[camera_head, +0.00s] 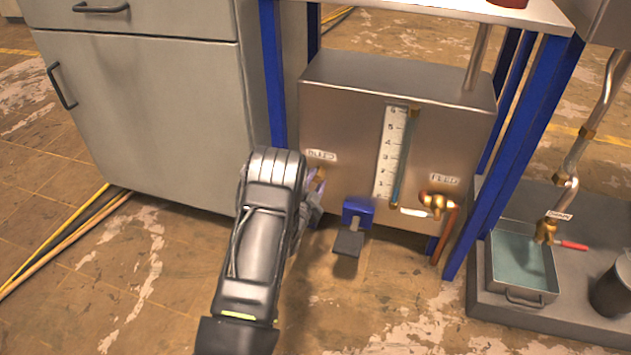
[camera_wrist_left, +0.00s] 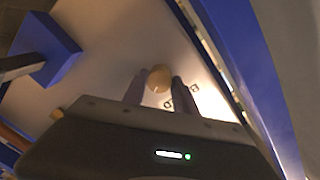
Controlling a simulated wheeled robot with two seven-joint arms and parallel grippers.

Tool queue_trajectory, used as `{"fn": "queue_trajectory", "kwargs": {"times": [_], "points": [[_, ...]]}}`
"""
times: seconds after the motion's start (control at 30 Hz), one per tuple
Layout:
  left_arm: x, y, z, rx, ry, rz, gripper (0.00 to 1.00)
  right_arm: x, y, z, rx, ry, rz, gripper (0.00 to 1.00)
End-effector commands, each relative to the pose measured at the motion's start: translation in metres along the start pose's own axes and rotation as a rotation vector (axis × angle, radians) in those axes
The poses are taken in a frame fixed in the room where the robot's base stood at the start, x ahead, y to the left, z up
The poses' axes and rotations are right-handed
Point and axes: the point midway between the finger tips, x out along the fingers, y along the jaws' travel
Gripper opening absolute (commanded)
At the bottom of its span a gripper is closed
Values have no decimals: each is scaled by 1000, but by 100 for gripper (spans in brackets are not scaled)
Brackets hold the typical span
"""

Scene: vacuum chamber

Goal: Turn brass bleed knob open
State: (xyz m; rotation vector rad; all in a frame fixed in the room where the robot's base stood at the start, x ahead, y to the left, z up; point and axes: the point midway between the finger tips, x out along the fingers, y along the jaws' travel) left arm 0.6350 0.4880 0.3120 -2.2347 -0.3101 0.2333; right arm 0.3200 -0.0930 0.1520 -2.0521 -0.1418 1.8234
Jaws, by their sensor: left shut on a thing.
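The brass bleed knob (camera_head: 320,176) sits on the front of a steel tank (camera_head: 345,130), just below the BLEED label (camera_head: 321,155). My left gripper (camera_head: 316,190) is at the knob, and my wrist hides part of it in the head view. In the left wrist view the round knob (camera_wrist_left: 159,78) shows between the two fingers of the left gripper (camera_wrist_left: 158,88), which are shut on it. A mark shows on the knob's face, but its turn angle is hard to tell. My right gripper is not in view.
A sight gauge with scale (camera_head: 391,150) and a brass feed valve (camera_head: 437,203) are right of the knob. A blue bracket with a dark pedal (camera_head: 348,242) juts out below. Blue frame legs (camera_head: 272,75) flank the tank. A grey cabinet (camera_head: 145,110) stands left.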

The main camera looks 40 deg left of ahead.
Motion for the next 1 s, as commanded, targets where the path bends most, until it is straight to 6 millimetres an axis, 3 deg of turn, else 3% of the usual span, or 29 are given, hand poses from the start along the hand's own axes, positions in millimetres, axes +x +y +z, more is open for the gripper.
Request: {"fn": "queue_trajectory", "kwargs": {"times": [0.5,1.0], "points": [[-1,2,0,395,-28,-2,0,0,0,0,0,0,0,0],[-1,2,1,468,-34,-3,0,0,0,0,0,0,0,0]]}}
